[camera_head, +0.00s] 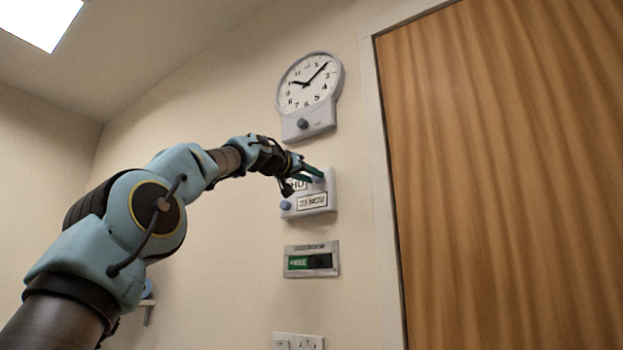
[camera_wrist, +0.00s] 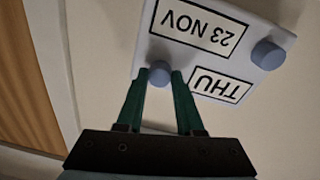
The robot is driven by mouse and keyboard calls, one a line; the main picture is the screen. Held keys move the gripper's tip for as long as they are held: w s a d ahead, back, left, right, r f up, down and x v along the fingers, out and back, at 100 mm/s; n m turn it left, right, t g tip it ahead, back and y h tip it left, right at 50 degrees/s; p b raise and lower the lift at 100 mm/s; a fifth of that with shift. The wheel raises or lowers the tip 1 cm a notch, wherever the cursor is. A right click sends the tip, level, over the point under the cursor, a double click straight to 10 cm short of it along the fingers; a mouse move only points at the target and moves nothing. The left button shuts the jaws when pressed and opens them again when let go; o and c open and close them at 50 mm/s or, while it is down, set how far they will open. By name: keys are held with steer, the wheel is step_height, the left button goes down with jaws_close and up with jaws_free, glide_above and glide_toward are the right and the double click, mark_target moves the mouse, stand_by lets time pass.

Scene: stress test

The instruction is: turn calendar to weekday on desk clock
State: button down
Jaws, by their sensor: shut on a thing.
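A white calendar panel (camera_head: 331,189) is fixed to the wall below a round wall clock (camera_head: 310,82); no desk clock shows. The panel also shows upside down in the wrist view (camera_wrist: 190,52). Its weekday window (camera_wrist: 219,87) reads THU and its date window (camera_wrist: 198,27) reads 23 NOV. In the head view my gripper partly covers the weekday window. My gripper (camera_head: 317,178) has its green fingers on either side of the blue weekday knob (camera_wrist: 159,72), shut on it. The other blue knob (camera_wrist: 267,55), beside the date, is free.
The clock has a dark knob (camera_head: 303,124) on its base. A green-and-black slider sign (camera_head: 311,260) and a white socket plate (camera_head: 298,341) are on the wall below the panel. A wooden door (camera_head: 500,170) with a pale frame stands to the right.

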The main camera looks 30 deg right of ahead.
steer(key=shift+f+m, duration=0.1)
steer(key=shift+m, duration=0.5)
steer(key=c, duration=0.5)
jaws_free()
steer(key=shift+c, duration=0.2)
steer(key=b+v, duration=0.7)
steer(key=v, duration=0.3)
steer(key=shift+a, duration=0.35)
